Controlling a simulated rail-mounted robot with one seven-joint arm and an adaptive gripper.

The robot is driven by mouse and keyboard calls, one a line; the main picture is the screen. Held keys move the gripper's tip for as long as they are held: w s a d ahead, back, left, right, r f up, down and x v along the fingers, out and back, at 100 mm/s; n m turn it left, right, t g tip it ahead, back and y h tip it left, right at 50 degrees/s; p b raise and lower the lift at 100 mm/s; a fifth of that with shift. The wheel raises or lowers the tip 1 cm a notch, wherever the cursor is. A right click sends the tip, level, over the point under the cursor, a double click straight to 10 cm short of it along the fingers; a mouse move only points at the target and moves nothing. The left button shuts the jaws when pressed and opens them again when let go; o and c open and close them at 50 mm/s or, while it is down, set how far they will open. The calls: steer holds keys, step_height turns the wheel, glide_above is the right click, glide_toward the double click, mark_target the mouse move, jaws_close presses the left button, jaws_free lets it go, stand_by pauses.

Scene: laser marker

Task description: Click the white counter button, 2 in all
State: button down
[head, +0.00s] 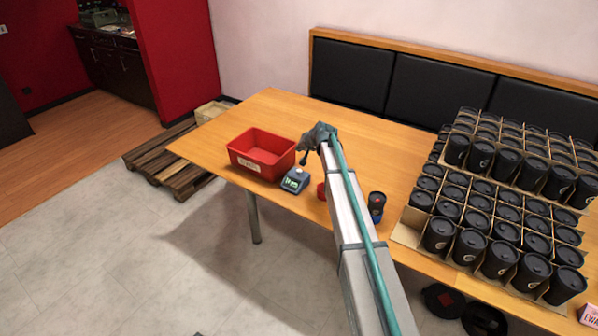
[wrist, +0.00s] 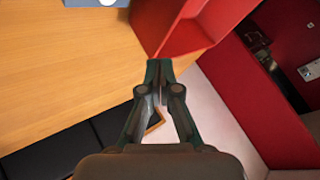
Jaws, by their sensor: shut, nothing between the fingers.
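The counter (head: 295,180) is a small blue-grey device with a lit greenish display, on the table just right of the red bin. Its white button is too small to make out in the head view. In the wrist view only an edge of the counter (wrist: 97,3) shows at the top, cut off by the frame. My gripper (head: 304,160) is above the table, behind the counter and near the bin's right side. In the wrist view my gripper (wrist: 160,68) has its fingers together and empty, close to the bin's corner.
The red bin (head: 250,167) with a white label stands left of the counter. A red item (head: 321,191) is partly hidden by my arm, and a black-and-blue item (head: 376,203) stands right of it. Trays of black lidded cups (head: 500,205) fill the table's right side.

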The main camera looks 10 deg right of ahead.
steer(key=b, duration=0.2)
glide_above(300, 171)
step_height(300, 171, down, 8)
steer(key=shift+r, duration=0.25)
steer(key=shift+f+b, duration=0.45)
steer(key=shift+f, duration=0.1)
stand_by(0.9)
steer(key=shift+f+b, duration=0.45)
steer(key=shift+b, duration=0.05)
steer(key=shift+f+b, duration=0.45)
steer(key=shift+f, duration=0.05)
stand_by(0.7)
steer(key=shift+r, duration=0.95)
